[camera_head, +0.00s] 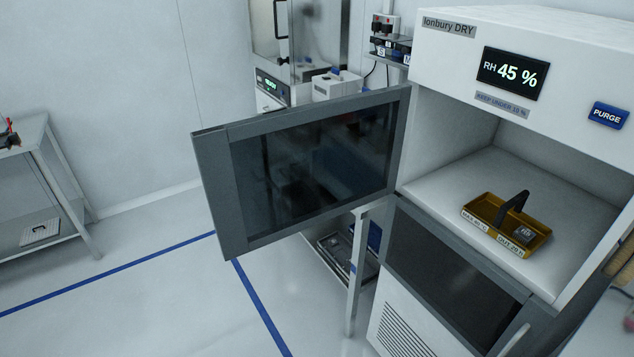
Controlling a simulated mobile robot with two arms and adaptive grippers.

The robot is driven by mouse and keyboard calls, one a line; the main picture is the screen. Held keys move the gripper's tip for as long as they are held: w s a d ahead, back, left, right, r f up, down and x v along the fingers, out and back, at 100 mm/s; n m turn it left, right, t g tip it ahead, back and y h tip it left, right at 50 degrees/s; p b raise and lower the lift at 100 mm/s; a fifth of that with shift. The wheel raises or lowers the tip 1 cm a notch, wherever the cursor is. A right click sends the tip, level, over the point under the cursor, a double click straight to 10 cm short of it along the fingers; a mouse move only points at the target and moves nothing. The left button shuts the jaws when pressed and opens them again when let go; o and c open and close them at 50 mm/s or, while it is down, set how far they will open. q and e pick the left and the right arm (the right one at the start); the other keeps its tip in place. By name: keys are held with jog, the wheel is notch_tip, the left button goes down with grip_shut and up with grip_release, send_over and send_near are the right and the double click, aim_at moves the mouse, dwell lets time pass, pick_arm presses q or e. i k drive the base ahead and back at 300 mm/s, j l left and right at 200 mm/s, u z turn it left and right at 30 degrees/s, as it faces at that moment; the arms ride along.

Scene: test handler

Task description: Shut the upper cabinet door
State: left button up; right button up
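The upper cabinet door (310,165) is a grey frame around a dark glass pane. It stands wide open, swung out to the left from its hinge side at the left edge of the upper compartment. Its free edge (222,195) is at the far left, and no handle shows on the face I see. The white dry cabinet (460,50) reads RH 45 %. Its upper compartment (440,185) is open to view. Inside, an amber tray (480,211) with a black handle and a small item sits on the shelf. Neither of my grippers is in view.
The lower cabinet door (450,275) is shut, with a pale handle (515,340) at lower right. A blue PURGE button (608,115) is on the upper panel. A bench with equipment (300,90) stands behind the open door. A metal table (35,140) is far left. Floor between is clear.

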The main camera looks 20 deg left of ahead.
aim_at(283, 173)
jog(key=k+z, duration=0.1)
jog(key=z, duration=0.25)
jog(key=k+z, duration=0.15)
jog(key=z, duration=0.25)
jog(key=k+l+z, duration=0.1)
jog(key=z, duration=0.25)
jog(key=j+z, duration=0.2)
jog(key=j, duration=0.5)
jog(key=j+z, duration=0.15)
jog(key=j, duration=0.5)
jog(key=k+j+z, duration=0.2)
jog(key=j, duration=1.15)
jog(key=k+j, duration=0.15)
jog(key=j, duration=1.1)
jog(key=k, duration=0.05)
